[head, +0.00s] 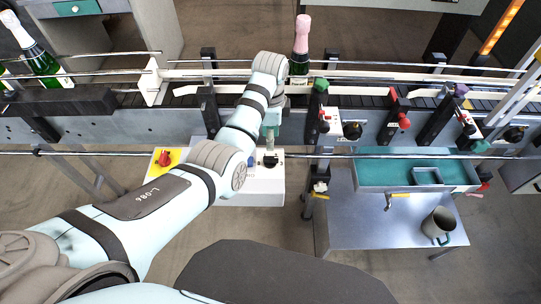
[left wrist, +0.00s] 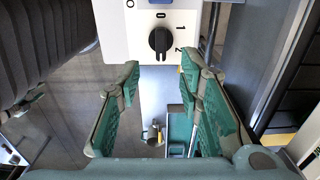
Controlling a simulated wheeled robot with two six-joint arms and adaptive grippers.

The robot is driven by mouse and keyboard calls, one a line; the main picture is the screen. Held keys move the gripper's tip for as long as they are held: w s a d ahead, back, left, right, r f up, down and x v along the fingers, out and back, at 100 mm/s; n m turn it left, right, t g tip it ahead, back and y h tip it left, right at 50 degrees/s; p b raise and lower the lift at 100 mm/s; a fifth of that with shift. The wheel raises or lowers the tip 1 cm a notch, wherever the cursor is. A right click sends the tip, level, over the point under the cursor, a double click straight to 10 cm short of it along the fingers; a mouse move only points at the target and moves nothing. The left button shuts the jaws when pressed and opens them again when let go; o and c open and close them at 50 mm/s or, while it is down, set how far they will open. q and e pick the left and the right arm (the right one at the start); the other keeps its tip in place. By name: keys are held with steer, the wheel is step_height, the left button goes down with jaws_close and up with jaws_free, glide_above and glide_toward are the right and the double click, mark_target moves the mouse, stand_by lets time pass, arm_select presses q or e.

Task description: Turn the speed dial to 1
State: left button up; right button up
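The speed dial (left wrist: 160,41) is a black knob on a white panel (left wrist: 117,36), with the marks 0, 1 and 2 around it. Its grip bar stands upright in the left wrist view, with a pale line at the top toward the 0. In the head view the dial (head: 270,161) sits on the white control box (head: 250,190). My left gripper (head: 270,138) is close to the box, partly hidden by its own arm. In the left wrist view its green fingers (left wrist: 160,84) are spread, with nothing between them and the dial just beyond their tips. My right gripper is out of view.
A red knob on a yellow plate (head: 164,158) is left on the box. A metal rail (head: 310,156) passes along the box. Above runs a conveyor with a pink-capped bottle (head: 301,45). At right are a teal tray (head: 385,172) and a mug (head: 438,224).

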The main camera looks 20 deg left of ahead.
mark_target(270, 158)
arm_select(q)
step_height(270, 158, down, 10)
steer(key=shift+w+r+b, duration=0.1)
steer(key=shift+b, duration=1.15)
steer(key=shift+c, duration=0.5)
jaws_close()
